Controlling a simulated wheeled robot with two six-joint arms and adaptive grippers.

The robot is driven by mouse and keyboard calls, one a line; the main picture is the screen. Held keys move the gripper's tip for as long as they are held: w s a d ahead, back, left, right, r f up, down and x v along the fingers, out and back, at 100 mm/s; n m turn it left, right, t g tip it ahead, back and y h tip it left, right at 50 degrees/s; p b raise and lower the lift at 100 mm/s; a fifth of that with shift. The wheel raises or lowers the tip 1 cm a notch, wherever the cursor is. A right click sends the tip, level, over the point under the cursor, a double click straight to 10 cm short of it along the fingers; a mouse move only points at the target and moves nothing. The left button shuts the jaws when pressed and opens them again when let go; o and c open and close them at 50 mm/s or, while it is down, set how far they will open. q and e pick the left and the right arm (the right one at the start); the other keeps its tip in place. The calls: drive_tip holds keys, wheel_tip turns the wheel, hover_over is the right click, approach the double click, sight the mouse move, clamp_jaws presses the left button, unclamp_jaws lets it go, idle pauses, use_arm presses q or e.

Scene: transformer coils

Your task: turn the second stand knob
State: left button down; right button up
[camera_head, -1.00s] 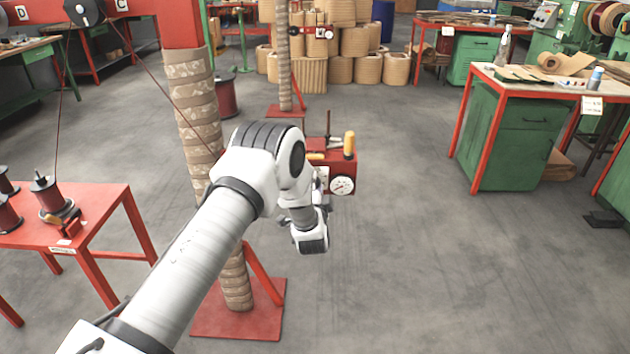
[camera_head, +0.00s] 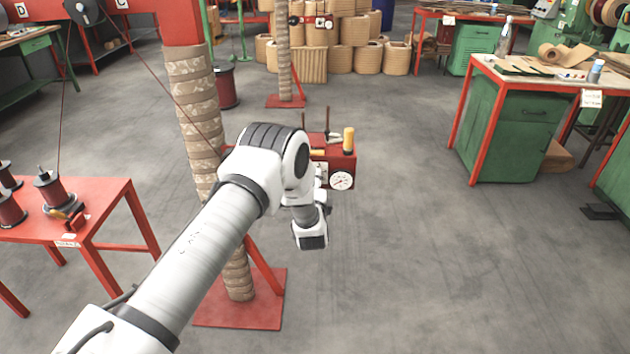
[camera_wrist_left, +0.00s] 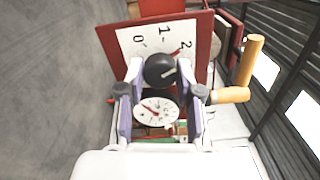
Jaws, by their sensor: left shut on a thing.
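The mark lies toward the 2 side. My left gripper (camera_wrist_left: 161,88) is shut on the knob, one finger on each side. In the head view, my left wrist (camera_head: 310,232) is in front of the red stand box (camera_head: 340,165). The knob and the fingers are hidden there. My right gripper is not in view.
A round gauge (camera_wrist_left: 157,109) shows just below the knob. An orange handle (camera_wrist_left: 252,60) stands to its right. In the head view, a wrapped post (camera_head: 197,110) rises left of the box, and a red table (camera_head: 100,195) with spools is at left.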

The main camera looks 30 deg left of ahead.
use_arm(q)
drive_tip(key=c, duration=0.8)
unclamp_jaws()
drive_tip(key=v, duration=1.2)
